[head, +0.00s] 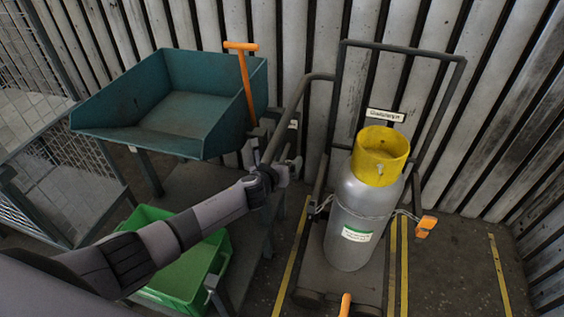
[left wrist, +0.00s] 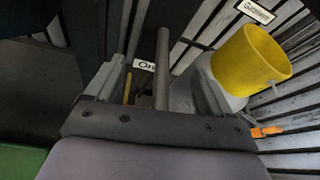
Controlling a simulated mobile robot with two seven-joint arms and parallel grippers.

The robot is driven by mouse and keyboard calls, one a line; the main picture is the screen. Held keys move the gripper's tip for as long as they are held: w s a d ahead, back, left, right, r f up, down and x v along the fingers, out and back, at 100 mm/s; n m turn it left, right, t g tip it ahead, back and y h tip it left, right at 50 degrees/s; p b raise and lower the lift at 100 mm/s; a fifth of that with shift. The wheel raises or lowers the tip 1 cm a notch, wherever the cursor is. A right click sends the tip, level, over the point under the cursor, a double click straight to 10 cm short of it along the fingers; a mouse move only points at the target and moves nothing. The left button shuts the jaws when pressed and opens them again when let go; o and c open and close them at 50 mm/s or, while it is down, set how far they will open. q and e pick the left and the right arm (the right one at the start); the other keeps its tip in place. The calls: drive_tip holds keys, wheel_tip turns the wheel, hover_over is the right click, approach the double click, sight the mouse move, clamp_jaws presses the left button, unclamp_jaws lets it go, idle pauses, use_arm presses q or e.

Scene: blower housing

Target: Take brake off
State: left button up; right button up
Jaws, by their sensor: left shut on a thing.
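A grey bent bar (head: 300,98) slopes down from beside the trolley frame to my left gripper (head: 279,174). My left gripper is shut on its lower part. In the left wrist view the bar (left wrist: 162,62) stands between the two fingers (left wrist: 155,95), with a white label reading "On" (left wrist: 144,65) behind it. An orange T-handled lever (head: 245,80) stands upright by the teal hopper, apart from my gripper. No part is plainly marked as the brake. The exact finger contact is hard to see. My right gripper is out of view.
A grey gas cylinder with a yellow collar (head: 380,160) stands chained on a trolley (head: 458,62), right of my gripper. An orange piece (head: 426,226) hangs at its right. The teal hopper (head: 105,112) and green crate (head: 212,262) are left. Floor at right is clear.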

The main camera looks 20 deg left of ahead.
use_arm(q)
drive_tip(key=shift+d+r, duration=0.15)
drive_tip(key=shift+r, duration=0.05)
idle(0.7)
drive_tip(key=o, duration=1.4)
drive_tip(key=shift+c, duration=0.2)
drive_tip(key=shift+s+r+p, duration=0.15)
drive_tip(key=shift+s+p, duration=0.2)
drive_tip(key=shift+s, duration=0.1)
drive_tip(key=p+v, duration=0.1)
drive_tip(key=v, duration=0.3)
drive_tip(key=shift+r+p, duration=0.1)
drive_tip(key=shift+p, duration=0.3)
drive_tip(key=shift+v, duration=1.1)
